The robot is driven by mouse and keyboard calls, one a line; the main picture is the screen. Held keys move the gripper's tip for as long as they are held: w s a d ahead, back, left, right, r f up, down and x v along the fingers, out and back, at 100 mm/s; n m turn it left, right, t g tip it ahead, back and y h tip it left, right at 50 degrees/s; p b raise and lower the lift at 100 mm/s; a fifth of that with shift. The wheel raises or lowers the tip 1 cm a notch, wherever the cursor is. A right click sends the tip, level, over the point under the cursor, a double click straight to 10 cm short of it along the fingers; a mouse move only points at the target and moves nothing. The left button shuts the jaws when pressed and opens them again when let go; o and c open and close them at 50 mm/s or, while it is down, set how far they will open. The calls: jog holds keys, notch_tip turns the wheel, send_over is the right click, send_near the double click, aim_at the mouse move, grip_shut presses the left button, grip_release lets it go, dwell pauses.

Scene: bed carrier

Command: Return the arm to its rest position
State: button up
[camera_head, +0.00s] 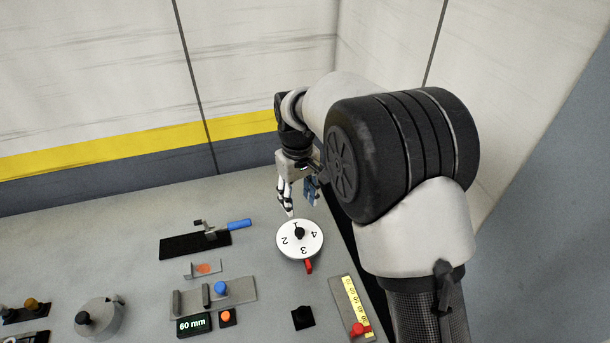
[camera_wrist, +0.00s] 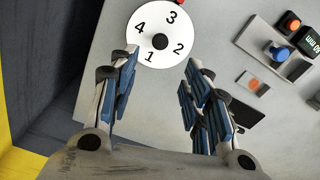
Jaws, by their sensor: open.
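My gripper (camera_head: 298,205) hangs at the end of my arm above the far right part of the grey table, just behind a white numbered dial (camera_head: 288,250). In the wrist view my gripper (camera_wrist: 158,75) is open, its two blue-padded fingers well apart with nothing between them. The dial (camera_wrist: 145,25) shows beyond the fingertips, with a black centre knob and the numbers 1 to 4. In the head view a red pointer (camera_head: 309,266) sits at the dial's near edge. I cannot tell the exact gap between fingers and dial.
Walls stand behind and right.

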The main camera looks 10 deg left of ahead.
jog(key=s+d+r+m+t, duration=0.1)
jog(key=s+d+r+m, duration=0.1)
jog(key=s+d+r, duration=0.35)
jog(key=s+d+r+m+t, duration=0.1)
jog(key=s+d+r+m, duration=0.15)
jog(key=d+r, duration=0.65)
jog(key=s+d+m+t, duration=0.1)
jog(key=s+d, duration=0.4)
jog(key=s, duration=0.5)
jog(key=s+d+m+t, duration=0.1)
jog(key=s+d, duration=0.4)
jog(key=s, duration=0.5)
jog(key=shift+d+m+t, duration=0.2)
jog(key=shift+m+t, duration=0.1)
jog(key=shift+m, duration=0.55)
jog(key=shift+r, duration=0.15)
